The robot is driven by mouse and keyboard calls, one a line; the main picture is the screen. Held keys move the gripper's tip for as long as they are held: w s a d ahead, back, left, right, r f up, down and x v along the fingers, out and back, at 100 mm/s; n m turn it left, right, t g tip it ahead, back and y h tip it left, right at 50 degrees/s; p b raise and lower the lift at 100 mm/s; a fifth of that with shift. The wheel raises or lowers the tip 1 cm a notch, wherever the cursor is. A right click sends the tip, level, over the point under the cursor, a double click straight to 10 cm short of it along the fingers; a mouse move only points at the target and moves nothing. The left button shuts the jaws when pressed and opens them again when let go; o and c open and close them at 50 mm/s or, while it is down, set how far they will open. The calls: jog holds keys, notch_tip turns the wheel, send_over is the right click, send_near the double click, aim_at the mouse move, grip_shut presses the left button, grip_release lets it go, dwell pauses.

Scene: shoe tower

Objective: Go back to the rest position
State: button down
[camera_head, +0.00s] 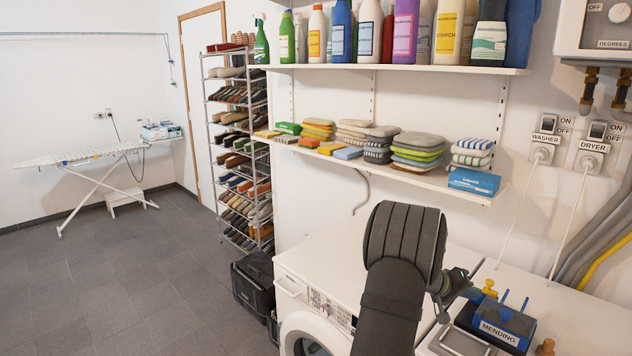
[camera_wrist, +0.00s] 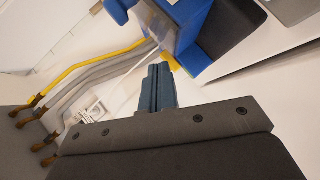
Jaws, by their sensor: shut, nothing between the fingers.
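My gripper (camera_head: 462,280) is at the right of the head view, in front of the wall and over the white machine tops, partly hidden behind my own dark arm. In the wrist view, the two dark fingers of my gripper (camera_wrist: 160,84) are together, with nothing between them. A blue box labelled MENDING (camera_head: 497,325) stands just right of and below the gripper in the head view. The same blue box (camera_wrist: 202,42) shows beyond the fingertips in the wrist view. I cannot tell the exact distance between them.
A white washer (camera_head: 300,290) stands under my arm. Above are a shelf of folded cloths and sponges (camera_head: 415,172) and a shelf of bottles (camera_head: 400,68). A shoe rack (camera_head: 212,130) and an ironing board (camera_head: 80,156) are left. Hoses (camera_head: 600,245) run along the right wall.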

aim_at(487, 305)
jog(key=d+m, duration=0.1)
jog(key=d+y, duration=0.1)
jog(key=d+m+y, duration=0.1)
jog(key=d, duration=0.1)
jog(key=shift+s+f+m+g, duration=0.15)
jog(key=shift+s+m+g, duration=0.15)
jog(key=shift+g, duration=0.1)
jog(key=shift+d+m+y, duration=0.7)
jog(key=shift+d, duration=0.4)
jog(key=shift+w+d+r+m+y, duration=0.1)
jog(key=shift+d+r+m+y, duration=0.1)
jog(key=shift+d, duration=0.15)
jog(key=shift+w+d+r+m+y, duration=0.1)
jog(key=shift+d+m, duration=0.1)
jog(key=shift+d, duration=0.15)
jog(key=w+d+r+m+t+y, duration=0.2)
jog(key=d+r+m+t, duration=0.1)
jog(key=d+r, duration=0.2)
jog(key=shift+d+t, duration=0.3)
jog(key=shift+d, duration=0.7)
jog(key=shift+w, duration=0.1)
